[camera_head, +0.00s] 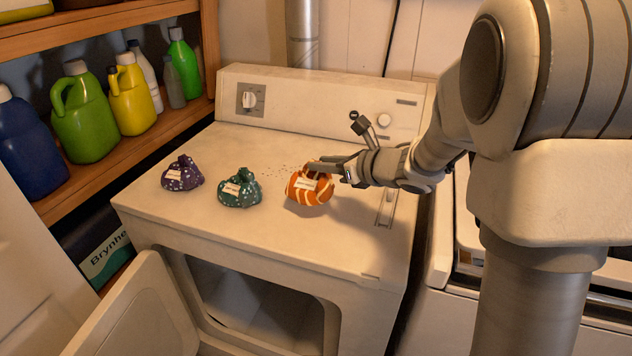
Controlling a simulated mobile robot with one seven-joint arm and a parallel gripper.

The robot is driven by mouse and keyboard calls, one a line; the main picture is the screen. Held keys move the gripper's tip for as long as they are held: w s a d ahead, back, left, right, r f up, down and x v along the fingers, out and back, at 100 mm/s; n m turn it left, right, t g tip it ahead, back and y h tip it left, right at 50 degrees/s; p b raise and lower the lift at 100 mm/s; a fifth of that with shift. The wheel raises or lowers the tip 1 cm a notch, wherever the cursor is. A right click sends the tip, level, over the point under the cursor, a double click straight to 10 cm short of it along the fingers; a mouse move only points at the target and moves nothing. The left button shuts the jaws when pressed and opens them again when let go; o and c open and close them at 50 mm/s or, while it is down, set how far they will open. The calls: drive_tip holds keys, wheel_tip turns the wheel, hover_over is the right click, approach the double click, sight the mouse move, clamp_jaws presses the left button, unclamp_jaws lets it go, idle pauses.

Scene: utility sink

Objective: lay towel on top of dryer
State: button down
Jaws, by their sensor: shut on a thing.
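An orange towel (304,191) with pale stripes and a white label is bunched up over the top of the white dryer (290,240), right of the middle. My gripper (318,168) reaches in from the right and is shut on the upper part of this towel. I cannot tell whether the towel's underside touches the dryer top. A teal spotted bundle (240,189) and a purple spotted bundle (182,174), each with a white label, lie on the dryer top to the left of it.
The dryer door (140,312) hangs open at the lower left. A wooden shelf (130,148) with several bottles stands on the left. The dryer's control panel (310,106) rises at the back. The dryer top is clear in front of the bundles.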

sight(319, 181)
drive_tip(key=shift+w+a+f, duration=0.35)
drive_tip(key=shift+a+f, duration=0.1)
drive_tip(key=shift+a, duration=0.15)
drive_tip(key=shift+f+b, duration=0.35)
drive_tip(key=shift+f, duration=1.55)
drive_tip(key=shift+f+b, duration=0.25)
drive_tip(key=shift+b, duration=0.05)
drive_tip(key=c, duration=0.7)
unclamp_jaws()
drive_tip(key=shift+r, duration=0.1)
drive_tip(key=shift+o, duration=0.2)
